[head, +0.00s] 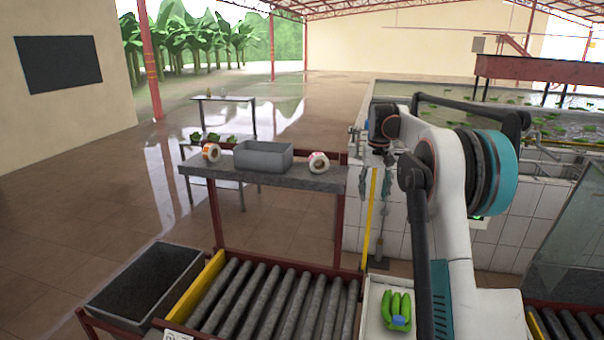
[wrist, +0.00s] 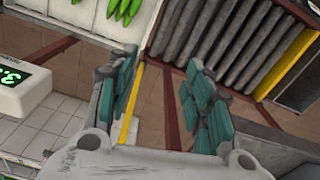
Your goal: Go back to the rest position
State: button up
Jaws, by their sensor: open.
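My gripper (wrist: 165,100) is open and empty in the wrist view, with its two teal-padded fingers spread apart over the floor and a yellow post. In the head view my arm reaches up on the right and bends over. My gripper there is at the arm's far end, pointing down and partly hidden by the arm. A bunch of green bananas (head: 397,310) with a blue patch lies on a white tray (head: 372,302) beside my arm. Green bananas also show at the top of the wrist view (wrist: 125,8), apart from my gripper.
A roller conveyor (head: 270,300) runs left of the tray, with a dark open bin (head: 145,285) beyond it. A shelf (head: 225,177) holds a grey box (head: 263,157) and two tape rolls. A tiled water tank (head: 510,215) stands at right. Floor at left is clear.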

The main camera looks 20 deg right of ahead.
jog(key=s+a+f+n+t+b, duration=0.2)
jog(key=s+a+b, duration=0.55)
jog(key=a, duration=0.45)
jog(key=s+a+f+n+t+b, duration=0.2)
jog(key=s+a+b, duration=0.5)
jog(key=s+a, duration=0.3)
jog(key=s+a+f+t+b, duration=0.1)
jog(key=s+a+f+b, duration=0.2)
jog(key=s+f, duration=0.3)
jog(key=s+a+f+t+b, duration=0.1)
jog(key=s+a+f+b, duration=0.1)
jog(key=s+f+b, duration=0.2)
jog(key=s+a+f+n+t+b, duration=0.1)
jog(key=s+a+f+b, duration=0.2)
jog(key=s+f, duration=0.7)
notch_tip(320, 180, down, 3)
jog(key=shift+a+r+b, duration=0.1)
jog(key=shift+a+b, duration=0.25)
jog(key=shift+b, duration=0.35)
